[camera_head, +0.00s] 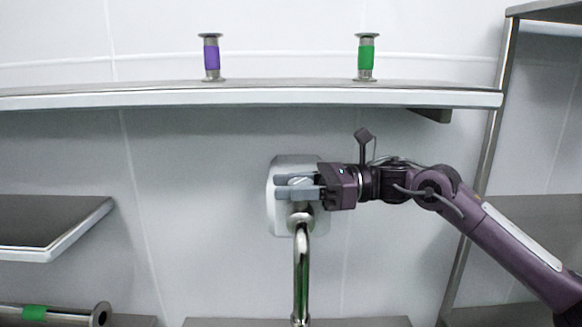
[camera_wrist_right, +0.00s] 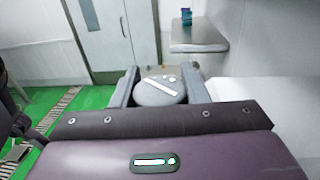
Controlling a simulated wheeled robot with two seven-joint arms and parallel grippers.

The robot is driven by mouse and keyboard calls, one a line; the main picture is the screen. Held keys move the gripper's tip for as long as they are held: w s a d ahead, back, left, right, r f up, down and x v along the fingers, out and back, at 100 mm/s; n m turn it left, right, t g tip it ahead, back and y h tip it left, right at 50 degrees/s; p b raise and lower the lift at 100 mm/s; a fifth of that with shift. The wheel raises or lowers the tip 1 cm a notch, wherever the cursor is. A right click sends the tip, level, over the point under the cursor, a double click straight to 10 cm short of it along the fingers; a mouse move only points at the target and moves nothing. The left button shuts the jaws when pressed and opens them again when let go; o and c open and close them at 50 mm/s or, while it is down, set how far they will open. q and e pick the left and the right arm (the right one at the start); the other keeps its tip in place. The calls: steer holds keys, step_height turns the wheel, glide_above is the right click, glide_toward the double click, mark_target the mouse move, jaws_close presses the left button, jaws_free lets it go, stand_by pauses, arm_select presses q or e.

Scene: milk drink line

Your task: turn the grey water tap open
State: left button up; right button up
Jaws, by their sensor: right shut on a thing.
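The grey water tap (camera_head: 299,183) is a round knob on a white wall box (camera_head: 284,220), with a bent metal pipe (camera_head: 302,262) below it. In the right wrist view the tap knob (camera_wrist_right: 160,92) has a pale bar across its top, lying slightly tilted. My right gripper (camera_head: 287,187) reaches in from the right and is shut on the knob, one finger on each side. In the right wrist view its fingers (camera_wrist_right: 161,82) flank the knob. My left gripper is not in view.
A long shelf (camera_head: 300,97) runs above the tap, carrying a purple-banded metal piece (camera_head: 211,57) and a green-banded one (camera_head: 366,57). A lower shelf (camera_head: 50,228) is at left. Another green-banded pipe piece (camera_head: 55,313) lies bottom left. A metal rack (camera_head: 480,165) stands at right.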

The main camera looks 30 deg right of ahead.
steer(key=n+g, duration=0.1)
steer(key=n+g+y+p, duration=0.1)
steer(key=g, duration=0.1)
steer(key=shift+s+r, duration=0.1)
steer(key=shift+r, duration=0.25)
steer(key=shift+f+n+g, duration=0.1)
steer(key=shift+n+g, duration=0.6)
steer(key=shift+g, duration=0.2)
steer(key=shift+s+f+n+g, duration=0.15)
steer(key=shift+n+g, duration=0.15)
steer(key=shift+g, duration=0.2)
steer(key=shift+f+n+g+b, duration=0.1)
steer(key=shift+n+g+b, duration=0.45)
steer(key=shift+g, duration=0.35)
steer(key=n+g+b, duration=0.2)
steer(key=b, duration=0.1)
steer(key=shift+s+f+g, duration=0.2)
steer(key=shift+g, duration=0.2)
steer(key=shift+s+n+g+h+b, duration=0.1)
steer(key=shift+n+g+h+b, duration=0.25)
steer(key=shift+g+b, duration=0.65)
arm_select(q)
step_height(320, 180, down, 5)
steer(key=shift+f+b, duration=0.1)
steer(key=shift+b, duration=0.35)
arm_select(e)
steer(key=shift+r, duration=0.2)
